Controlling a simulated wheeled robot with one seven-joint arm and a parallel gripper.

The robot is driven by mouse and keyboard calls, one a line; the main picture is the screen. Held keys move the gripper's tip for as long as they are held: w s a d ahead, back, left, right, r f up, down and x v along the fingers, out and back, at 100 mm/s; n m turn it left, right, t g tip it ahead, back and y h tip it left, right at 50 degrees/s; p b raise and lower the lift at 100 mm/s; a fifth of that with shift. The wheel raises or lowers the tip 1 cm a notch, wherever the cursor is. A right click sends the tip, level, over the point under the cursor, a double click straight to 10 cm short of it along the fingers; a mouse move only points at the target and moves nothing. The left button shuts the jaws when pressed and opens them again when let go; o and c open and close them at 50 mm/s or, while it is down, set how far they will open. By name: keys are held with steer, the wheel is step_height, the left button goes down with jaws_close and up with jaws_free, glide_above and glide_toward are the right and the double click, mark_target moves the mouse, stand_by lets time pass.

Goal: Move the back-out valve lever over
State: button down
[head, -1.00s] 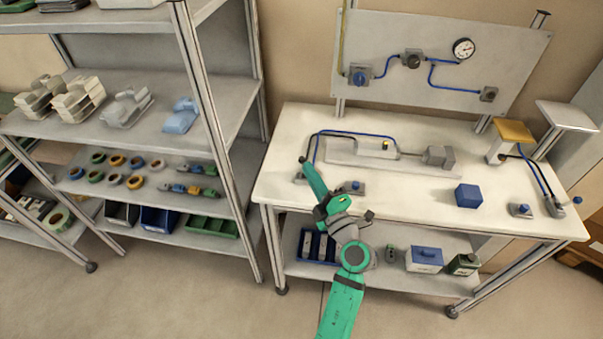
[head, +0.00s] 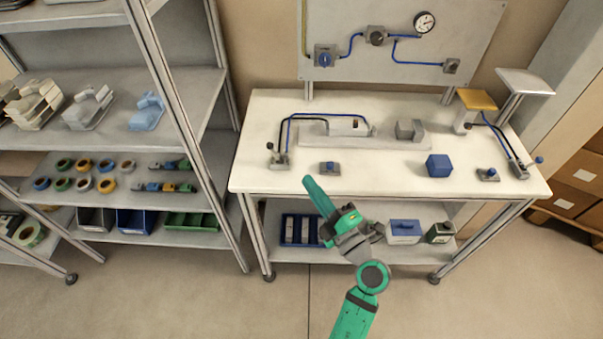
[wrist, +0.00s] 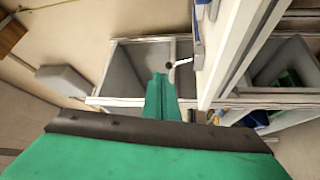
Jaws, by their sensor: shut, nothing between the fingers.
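Small valves with levers stand on the white workbench (head: 390,181). The left valve (head: 280,159) has a lever with a dark knob (head: 270,146) and joins the black and blue tubes. I cannot tell which is the back-out valve; no label is readable. My gripper (head: 308,182) is shut and empty. In the wrist view the shut green fingers (wrist: 160,92) point away.
The bench carries a cylinder fixture (head: 335,130), a blue cube (head: 438,165) and small blue-topped units (head: 330,168). A panel with a gauge (head: 424,22) stands behind. A shelving rack (head: 180,85) stands left. Floor in front is clear.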

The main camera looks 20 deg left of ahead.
steer(key=shift+v, duration=1)
steer(key=shift+r, duration=0.15)
steer(key=s+d+f+m+t+h, duration=0.1)
steer(key=s+d+m+t+h, duration=0.2)
steer(key=s+m, duration=0.4)
steer(key=s+d+m+t+h, duration=0.1)
steer(key=s+d+m+t, duration=0.3)
steer(key=s, duration=0.4)
steer(key=s+d+f+m+g+h, duration=0.2)
steer(key=s+d+f+m+h, duration=0.1)
steer(key=s+f+m+h, duration=0.2)
steer(key=s+d+f+m+g+h, duration=0.1)
steer(key=s+d+f+m+h, duration=0.2)
steer(key=s+m, duration=0.7)
step_height(320, 180, down, 3)
steer(key=s+h, duration=0.2)
steer(key=h, duration=0.1)
steer(key=shift+r+g+h, duration=0.15)
steer(key=shift+g+h, duration=0.25)
steer(key=shift+d, duration=0.1)
